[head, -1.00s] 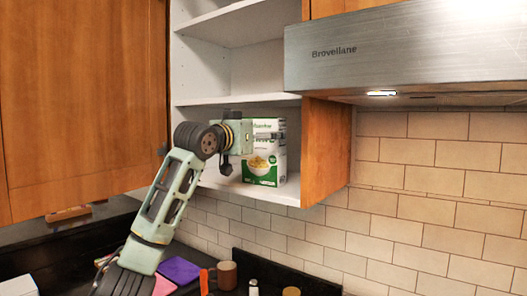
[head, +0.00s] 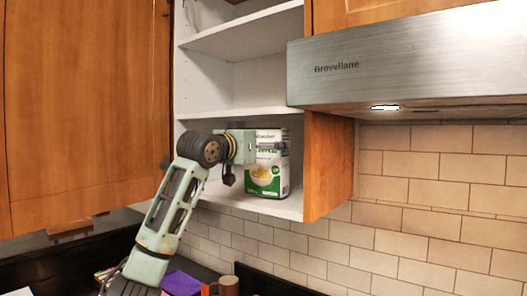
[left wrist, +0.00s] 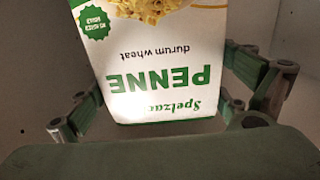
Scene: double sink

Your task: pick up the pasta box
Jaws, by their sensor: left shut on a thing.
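The pasta box (head: 266,178) is white and green with a picture of a bowl of pasta. It is upright in the open cabinet, at the lower shelf (head: 275,207); I cannot tell whether its base touches the shelf. My left gripper (head: 268,147) reaches in from the left and is shut on the upper part of the box. In the left wrist view the box (left wrist: 150,55) appears upside down, labelled "PENNE", between the two fingers of my left gripper (left wrist: 165,100). My right gripper is in neither view.
A shelf (head: 240,113) is close above the box. The cabinet's side wall (head: 328,165) and the range hood (head: 410,65) are to the right. An open wooden door (head: 85,110) is at left. A mug (head: 228,286) and a purple item (head: 182,284) are on the counter below.

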